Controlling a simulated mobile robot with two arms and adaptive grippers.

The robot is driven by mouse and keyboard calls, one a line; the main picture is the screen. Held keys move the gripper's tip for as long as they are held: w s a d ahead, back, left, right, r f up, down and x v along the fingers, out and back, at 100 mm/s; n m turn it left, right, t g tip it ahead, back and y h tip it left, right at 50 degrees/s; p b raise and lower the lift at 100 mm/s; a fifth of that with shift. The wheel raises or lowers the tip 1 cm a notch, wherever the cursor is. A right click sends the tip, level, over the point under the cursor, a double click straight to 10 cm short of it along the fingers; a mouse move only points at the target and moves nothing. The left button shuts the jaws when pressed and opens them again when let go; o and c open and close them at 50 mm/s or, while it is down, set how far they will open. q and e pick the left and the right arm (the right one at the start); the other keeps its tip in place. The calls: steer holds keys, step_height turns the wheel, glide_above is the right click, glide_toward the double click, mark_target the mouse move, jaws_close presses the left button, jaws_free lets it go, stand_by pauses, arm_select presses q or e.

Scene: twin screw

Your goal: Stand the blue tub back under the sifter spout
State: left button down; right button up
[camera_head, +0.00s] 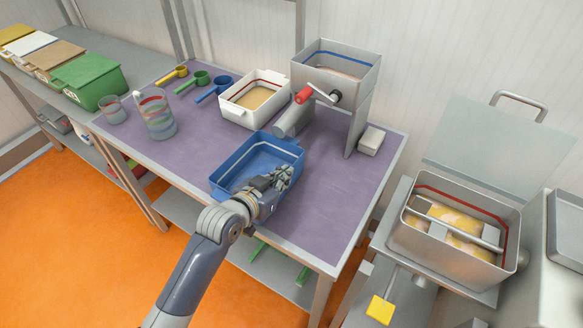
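The blue tub (229,181) sits on the purple table top near its front edge and looks empty. The sifter (360,100) stands behind it to the right, with a red-handled crank. Its grey spout (291,122) slants down to the left and ends by the tub's far rim in this view; I cannot tell if the tub is under it. My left gripper (277,178) is at the tub's near right side, its fingers over the rim. I cannot tell whether they are closed on the rim. My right gripper is not in view.
A white tub (235,109) of tan powder stands left of the spout. Colored scoops (212,90) and a striped jug (157,118) are farther left. A steel mixer (455,228) stands at right. The purple table (335,205) is clear right of the blue tub.

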mark_target(295, 168)
arm_select(q)
steer(key=shift+w+d+r, duration=0.15)
steer(key=shift+w+d, duration=0.2)
steer(key=shift+w, duration=0.15)
steer(key=shift+w+d, duration=0.75)
steer(key=shift+w, duration=0.3)
steer(key=shift+w+d+f+p, duration=0.15)
steer(key=shift+f+p, duration=0.1)
steer(key=shift+f, duration=0.15)
steer(key=shift+w+d+f+p, duration=0.1)
steer(key=shift+w+f+p, duration=0.1)
steer(key=shift+f, duration=0.15)
steer(key=shift+s+a+f, duration=0.1)
steer(key=shift+a, duration=0.05)
steer(key=shift+f, duration=0.2)
steer(key=c, duration=1.8)
jaws_free()
